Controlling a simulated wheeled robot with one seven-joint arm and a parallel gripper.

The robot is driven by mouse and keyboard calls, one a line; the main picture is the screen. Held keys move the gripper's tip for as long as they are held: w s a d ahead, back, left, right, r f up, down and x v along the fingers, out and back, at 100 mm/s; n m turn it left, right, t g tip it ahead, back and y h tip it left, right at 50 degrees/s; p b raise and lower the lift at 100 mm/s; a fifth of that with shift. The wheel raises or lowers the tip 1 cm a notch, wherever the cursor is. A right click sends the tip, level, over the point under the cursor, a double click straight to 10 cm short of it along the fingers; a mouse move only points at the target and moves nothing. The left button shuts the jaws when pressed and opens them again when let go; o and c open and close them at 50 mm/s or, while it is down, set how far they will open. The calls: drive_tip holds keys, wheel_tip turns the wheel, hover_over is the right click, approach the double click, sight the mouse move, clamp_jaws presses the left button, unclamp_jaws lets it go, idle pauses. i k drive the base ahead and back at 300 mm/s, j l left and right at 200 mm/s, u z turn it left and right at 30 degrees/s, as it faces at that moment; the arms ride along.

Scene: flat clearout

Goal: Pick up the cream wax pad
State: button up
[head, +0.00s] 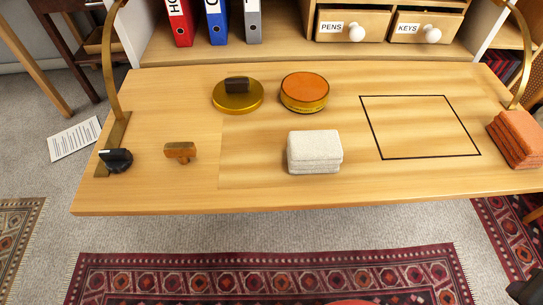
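A cream pad (314,150) lies on the front middle of the wooden desk top. It is a pale, rough-textured block with rounded corners, and its front shows layers, as if folded or stacked. Nothing lies on top of it and nothing touches it.
Behind the pad stand a round tin with an orange top (305,90) and a gold disc (237,98) bearing a dark block (237,85). A wooden stamp (180,151) and black knob (117,160) are left. A black-outlined square (419,127) is empty; orange pads (514,140) lie right.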

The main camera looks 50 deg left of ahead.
sight(317, 152)
drive_tip(key=u, duration=2.1)
